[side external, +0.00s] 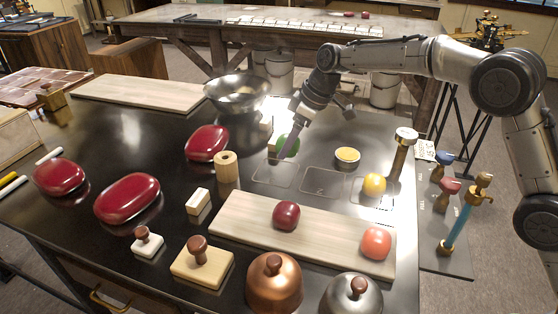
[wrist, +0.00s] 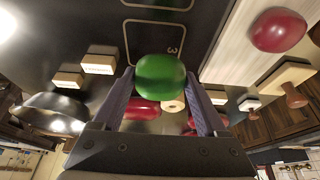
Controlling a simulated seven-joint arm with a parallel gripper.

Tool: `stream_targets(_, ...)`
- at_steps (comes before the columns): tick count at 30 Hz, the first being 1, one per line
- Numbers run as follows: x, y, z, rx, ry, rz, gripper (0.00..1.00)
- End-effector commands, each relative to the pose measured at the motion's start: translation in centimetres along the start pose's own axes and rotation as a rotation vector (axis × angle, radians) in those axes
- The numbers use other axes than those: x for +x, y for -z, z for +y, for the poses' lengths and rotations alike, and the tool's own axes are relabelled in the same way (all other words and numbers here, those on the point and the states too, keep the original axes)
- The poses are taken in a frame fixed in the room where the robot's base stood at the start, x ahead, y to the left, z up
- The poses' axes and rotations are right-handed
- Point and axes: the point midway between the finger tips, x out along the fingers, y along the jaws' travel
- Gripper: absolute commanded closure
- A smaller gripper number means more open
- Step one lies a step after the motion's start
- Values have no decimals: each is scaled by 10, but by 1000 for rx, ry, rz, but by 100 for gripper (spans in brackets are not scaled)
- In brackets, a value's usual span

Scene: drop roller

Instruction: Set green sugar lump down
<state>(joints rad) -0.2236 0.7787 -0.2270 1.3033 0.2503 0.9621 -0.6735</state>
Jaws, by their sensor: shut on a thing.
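The green sugar lump (side external: 287,143) is a rounded, glossy green piece. It shows large between the fingers in the wrist view (wrist: 160,76). My gripper (wrist: 160,88) is shut on it, one finger on each side. In the side view my gripper (side external: 290,148) points down and partly covers the lump, near the outlined squares on the dark table (side external: 310,150). A numbered outlined square (wrist: 160,38) lies beyond the lump in the wrist view. I cannot tell exactly how high the lump is above the table.
A pale wooden board (side external: 335,240) carries a dark red lump (side external: 286,215) and an orange-red one (side external: 376,243). A yellow lump (side external: 374,184) and a small yellow-filled dish (side external: 347,158) are to the right. A wooden roll (side external: 228,167), red cases (side external: 207,143) and a metal bowl (side external: 238,94) stand left.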

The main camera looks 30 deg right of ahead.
Motion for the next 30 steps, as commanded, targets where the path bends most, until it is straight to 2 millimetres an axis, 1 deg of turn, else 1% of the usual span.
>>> stream_targets(1, 14, 2, 3, 0, 3, -4, 86)
stream_targets(3, 27, 5, 8, 0, 2, -3, 86)
stream_targets(6, 40, 9, 12, 0, 1, -1, 86)
stream_targets(15, 59, 14, 18, 0, 1, -1, 86)
stream_targets(21, 83, 2, 17, 2, 3, -2, 86)
stream_targets(30, 86, 1, 18, 1, 1, 0, 86)
